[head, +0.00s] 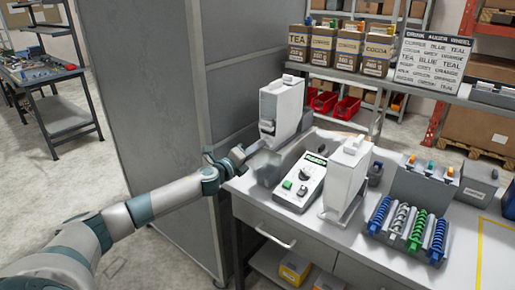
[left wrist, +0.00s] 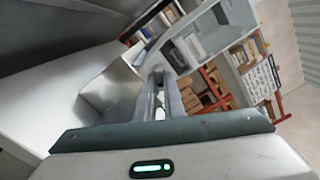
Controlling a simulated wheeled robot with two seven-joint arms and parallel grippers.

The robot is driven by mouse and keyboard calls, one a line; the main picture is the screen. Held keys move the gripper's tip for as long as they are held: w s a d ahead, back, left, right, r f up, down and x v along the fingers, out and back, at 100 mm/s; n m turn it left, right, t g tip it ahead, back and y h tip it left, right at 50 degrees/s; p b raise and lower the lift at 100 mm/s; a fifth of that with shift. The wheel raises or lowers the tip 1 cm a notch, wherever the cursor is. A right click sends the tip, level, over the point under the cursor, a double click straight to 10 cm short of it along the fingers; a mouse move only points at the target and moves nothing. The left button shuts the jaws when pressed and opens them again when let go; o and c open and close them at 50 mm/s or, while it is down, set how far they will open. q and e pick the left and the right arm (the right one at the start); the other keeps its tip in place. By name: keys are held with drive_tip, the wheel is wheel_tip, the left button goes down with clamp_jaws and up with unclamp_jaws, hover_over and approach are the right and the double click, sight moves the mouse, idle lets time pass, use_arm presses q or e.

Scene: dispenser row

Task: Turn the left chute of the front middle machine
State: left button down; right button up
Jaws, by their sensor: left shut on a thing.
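Two white dispensing machines stand on the workbench: one at the back left (head: 283,103) and one further front and right (head: 347,172). I cannot tell for sure which is the front middle one. My left gripper (head: 257,147) reaches in from the left at the lower front of the back left machine, beside its spout. In the left wrist view, the fingers (left wrist: 160,80) are close together, their tips against a small part under the white machine body (left wrist: 212,35). The gripped part, seemingly a chute, is mostly hidden by the fingers. My right gripper is out of view.
A control box (head: 299,185) with a green button stands between the machines. A rack of blue, white and green augers (head: 411,229) is at right. Labelled canisters (head: 340,48) line the shelf behind. A tall grey panel (head: 150,120) stands close behind my left arm.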

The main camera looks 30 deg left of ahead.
use_arm(q)
drive_tip(key=shift+f, duration=0.1)
idle(0.3)
drive_tip(key=c, duration=1.8)
unclamp_jaws()
drive_tip(key=shift+c, duration=0.2)
